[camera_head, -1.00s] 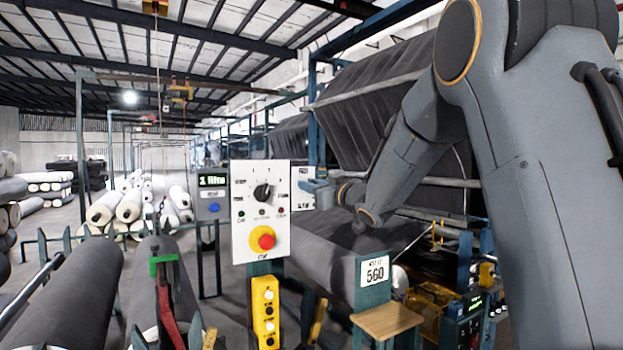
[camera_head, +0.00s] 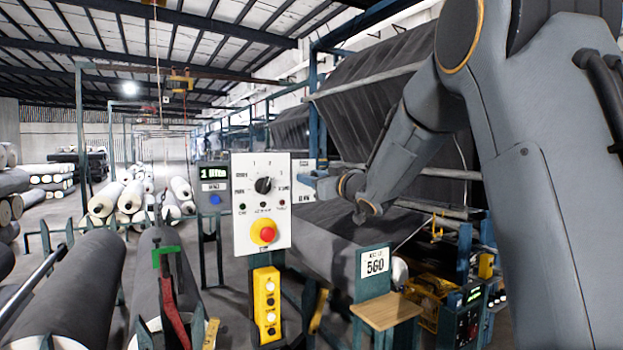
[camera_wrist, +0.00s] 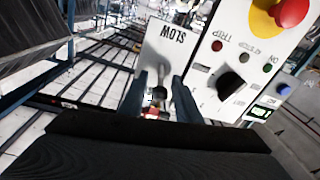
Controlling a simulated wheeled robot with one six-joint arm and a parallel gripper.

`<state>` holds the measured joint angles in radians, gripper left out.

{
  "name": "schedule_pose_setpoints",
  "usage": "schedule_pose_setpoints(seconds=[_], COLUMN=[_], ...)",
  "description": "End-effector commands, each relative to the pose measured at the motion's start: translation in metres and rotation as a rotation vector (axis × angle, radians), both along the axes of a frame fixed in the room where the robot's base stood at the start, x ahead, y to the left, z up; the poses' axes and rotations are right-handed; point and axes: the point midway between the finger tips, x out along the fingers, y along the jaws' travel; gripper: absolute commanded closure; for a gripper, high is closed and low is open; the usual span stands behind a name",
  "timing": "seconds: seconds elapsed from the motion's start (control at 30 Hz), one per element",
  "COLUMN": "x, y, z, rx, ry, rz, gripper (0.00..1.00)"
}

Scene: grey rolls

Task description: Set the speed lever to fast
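A white plate (camera_wrist: 168,52) marked SLOW shows upside down in the wrist view. It also shows in the head view (camera_head: 303,166), at the right edge of the control panel. My gripper (camera_wrist: 159,98) has its two dark fingers apart, reaching over the plate's lower end. A small dark and red part (camera_wrist: 158,94) shows between the fingertips. I cannot tell whether it is the speed lever or whether the fingers touch it. In the head view my gripper (camera_head: 322,187) is small, just right of the panel and close to the plate.
The control panel (camera_head: 243,222) with a black dial (camera_head: 263,185) and red stop button (camera_head: 267,234) stands beside my gripper. Below it is a yellow button box (camera_head: 266,300). A small display (camera_head: 213,173) is at left. A large grey roll (camera_head: 318,234) lies below my arm.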

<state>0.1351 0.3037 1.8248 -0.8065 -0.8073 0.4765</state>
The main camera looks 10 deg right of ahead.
Motion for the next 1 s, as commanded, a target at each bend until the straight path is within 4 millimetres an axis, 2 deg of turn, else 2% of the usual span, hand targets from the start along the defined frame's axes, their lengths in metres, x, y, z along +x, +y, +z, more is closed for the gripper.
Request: schedule_pose_setpoints(seconds=[0.17,0.6,1.0], x=[-0.010,-0.065,-0.071], y=[-0.005,-0.029,-0.031], z=[-0.002,-0.004,-0.005], rx=[-0.001,0.000,0.000], ry=[0.000,-0.002,0.000], rz=[0.000,-0.001,0.000], gripper=[0.70,0.70,0.70])
